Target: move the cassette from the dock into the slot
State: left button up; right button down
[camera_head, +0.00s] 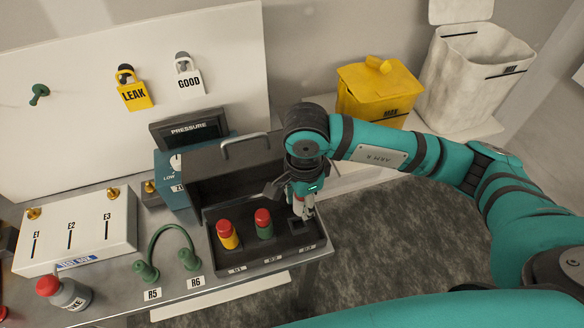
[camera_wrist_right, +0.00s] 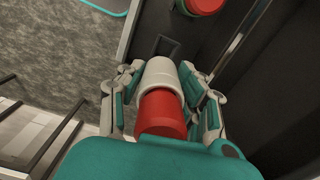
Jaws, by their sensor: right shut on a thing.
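The cassette (camera_wrist_right: 160,112), a white cylinder with a red cap, is between the fingers of my right gripper (camera_wrist_right: 160,88) in the right wrist view. The gripper is shut on it, red cap toward the palm and white end pointing away. In the head view my right gripper (camera_head: 304,200) is over the right end of the black dock (camera_head: 222,256). An empty square hole (camera_head: 297,226) shows there beside the gripper; it also shows just past the white end in the wrist view (camera_wrist_right: 166,47). The cassette appears to be above the dock. My left gripper is out of view.
A yellow cassette (camera_head: 228,235) and a green cassette (camera_head: 264,224), both red-capped, stand in the dock. Its raised lid (camera_head: 225,165) is behind. A white box (camera_head: 75,232) with slots E1, E2, E3 is left. A green looped cable (camera_head: 172,229) lies between.

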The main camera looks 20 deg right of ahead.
aim_at(299, 211)
jog(key=shift+w+a+r+m, duration=0.1)
jog(key=shift+w+r+m, duration=0.2)
jog(key=shift+w+m, duration=0.3)
jog(key=shift+s, duration=0.25)
jog(key=shift+f+b, duration=0.1)
jog(key=shift+b, duration=0.3)
jog(key=shift+f+b, duration=0.55)
jog(key=shift+b, duration=0.1)
notch_tip(299, 211, down, 4)
jog(key=b, duration=0.4)
jog(key=shift+f+b, duration=0.1)
jog(key=shift+b, duration=0.2)
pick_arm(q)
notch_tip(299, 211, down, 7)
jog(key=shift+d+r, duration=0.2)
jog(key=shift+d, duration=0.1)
pick_arm(e)
jog(key=shift+f, duration=0.1)
pick_arm(q)
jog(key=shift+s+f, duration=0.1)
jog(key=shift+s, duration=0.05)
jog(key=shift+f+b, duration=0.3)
jog(key=shift+b, duration=0.25)
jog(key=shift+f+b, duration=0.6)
